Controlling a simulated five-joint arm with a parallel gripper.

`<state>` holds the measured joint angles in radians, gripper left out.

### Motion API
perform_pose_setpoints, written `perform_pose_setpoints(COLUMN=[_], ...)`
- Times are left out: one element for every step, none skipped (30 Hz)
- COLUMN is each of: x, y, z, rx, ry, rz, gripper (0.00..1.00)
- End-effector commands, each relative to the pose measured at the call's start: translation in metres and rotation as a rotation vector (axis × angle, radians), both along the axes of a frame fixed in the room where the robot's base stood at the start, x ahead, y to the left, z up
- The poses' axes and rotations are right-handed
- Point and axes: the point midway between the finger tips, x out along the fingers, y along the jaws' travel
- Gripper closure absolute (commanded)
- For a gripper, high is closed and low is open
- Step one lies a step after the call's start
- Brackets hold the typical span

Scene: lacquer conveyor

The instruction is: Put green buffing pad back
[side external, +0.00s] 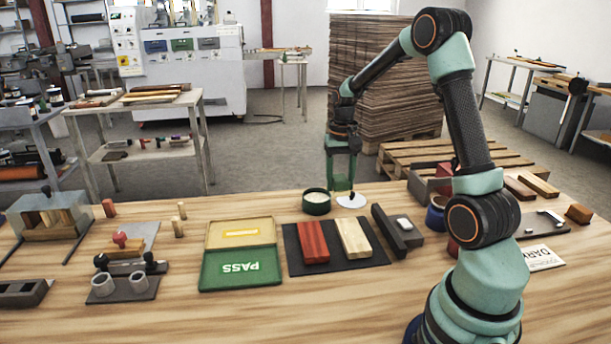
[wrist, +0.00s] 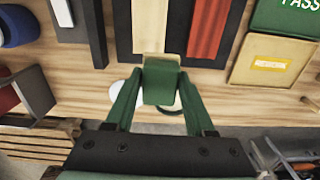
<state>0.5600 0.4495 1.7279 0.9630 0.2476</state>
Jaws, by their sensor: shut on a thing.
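The green buffing pad (wrist: 160,84) is pinched between the green fingertips of my gripper (wrist: 160,70) in the wrist view. In the side view my gripper (side external: 342,186) points down at the back of the table, just behind a white disc (side external: 351,201) and right of a green round tin (side external: 316,203). There the pad cannot be told apart from the green fingers. In the wrist view the pad and fingers partly hide the disc (wrist: 121,113) and the tin. I cannot tell whether the pad touches anything below.
A dark mat (side external: 378,259) with a red block (side external: 312,242) and a pale block (side external: 353,238) lies in front. Bare table shows between the mat and PASS box.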

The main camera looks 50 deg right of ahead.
Motion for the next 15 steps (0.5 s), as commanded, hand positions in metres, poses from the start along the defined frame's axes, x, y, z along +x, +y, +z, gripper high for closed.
perform_pose_setpoints(x=[0.016,0.025,0.037,0.046,0.055,0.067,0.075,0.084,0.094,0.102,0.110,0.119,0.126,0.133,0.142], y=[0.004,0.007,0.012,0.016,0.020,0.026,0.031,0.037,0.044,0.050,0.056,0.065,0.072,0.078,0.088], z=[0.005,0.008,0.012,0.016,0.019,0.024,0.027,0.030,0.035,0.038,0.042,0.046,0.049,0.052,0.057], rx=[-0.001,-0.002,-0.001,-0.002,-0.002,-0.002,-0.001,-0.001,-0.001,-0.001,-0.001,0.000,-0.001,-0.001,0.000], ry=[-0.003,-0.003,-0.003,-0.003,-0.003,-0.004,-0.003,-0.003,-0.002,-0.002,-0.002,-0.001,-0.002,-0.002,-0.001], rz=[0.007,0.009,0.009,0.011,0.011,0.013,0.014,0.014,0.016,0.016,0.018,0.018,0.019,0.019,0.020], gripper=[1.00,1.00,1.00,1.00,1.00,1.00,1.00,1.00,1.00,1.00,1.00,1.00,1.00,1.00,1.00])
